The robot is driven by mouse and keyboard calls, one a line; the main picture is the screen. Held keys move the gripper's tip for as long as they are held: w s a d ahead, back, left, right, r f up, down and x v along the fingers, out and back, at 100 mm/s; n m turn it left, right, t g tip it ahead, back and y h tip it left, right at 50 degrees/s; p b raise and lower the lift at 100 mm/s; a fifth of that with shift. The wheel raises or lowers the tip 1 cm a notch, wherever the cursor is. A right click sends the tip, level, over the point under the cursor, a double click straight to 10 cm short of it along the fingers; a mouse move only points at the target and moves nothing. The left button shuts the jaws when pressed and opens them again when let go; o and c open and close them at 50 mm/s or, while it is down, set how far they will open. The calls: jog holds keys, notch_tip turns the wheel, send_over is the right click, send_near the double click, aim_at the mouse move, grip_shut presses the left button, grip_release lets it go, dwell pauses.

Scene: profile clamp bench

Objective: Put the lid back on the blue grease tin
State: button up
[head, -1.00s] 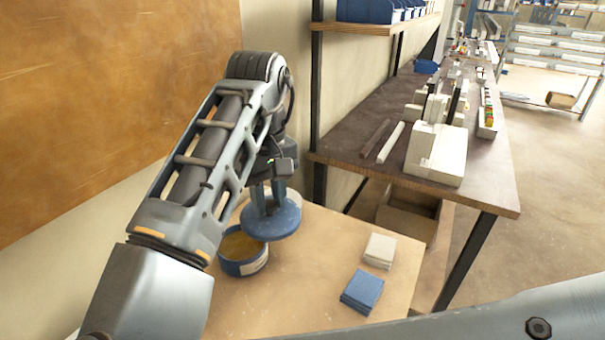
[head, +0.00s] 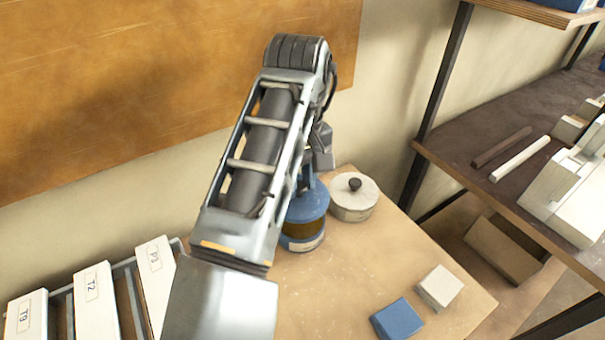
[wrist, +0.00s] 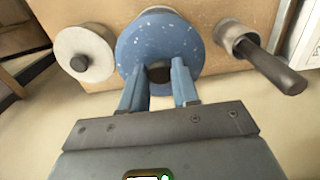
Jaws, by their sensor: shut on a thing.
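The blue lid (head: 309,207) is held level by my gripper (wrist: 158,78), whose two blue fingers are shut on its dark knob (wrist: 158,70). In the wrist view the lid's speckled blue top (wrist: 135,48) fills the upper middle. The blue grease tin (head: 302,243) stands on the bench beneath the lid, with a pale label on its side. In the head view a dark brown band shows between lid and tin, so the lid looks raised above the rim. My arm hides the left side of both.
A round whitish tin with a dark-knobbed lid (head: 353,197) stands close right of the blue tin. A metal pot with a dark handle (wrist: 270,60) shows in the wrist view. Labelled white boxes (head: 96,300) stand left.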

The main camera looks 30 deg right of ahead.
aim_at(300, 201)
jog(key=shift+f+b, duration=1.9)
jog(key=shift+f, duration=0.9)
jog(key=shift+f+p, duration=0.15)
jog(key=shift+p, duration=0.85)
dwell(0.7)
jog(key=o, duration=1.1)
jog(key=shift+o, duration=0.5)
jog(key=o, duration=0.4)
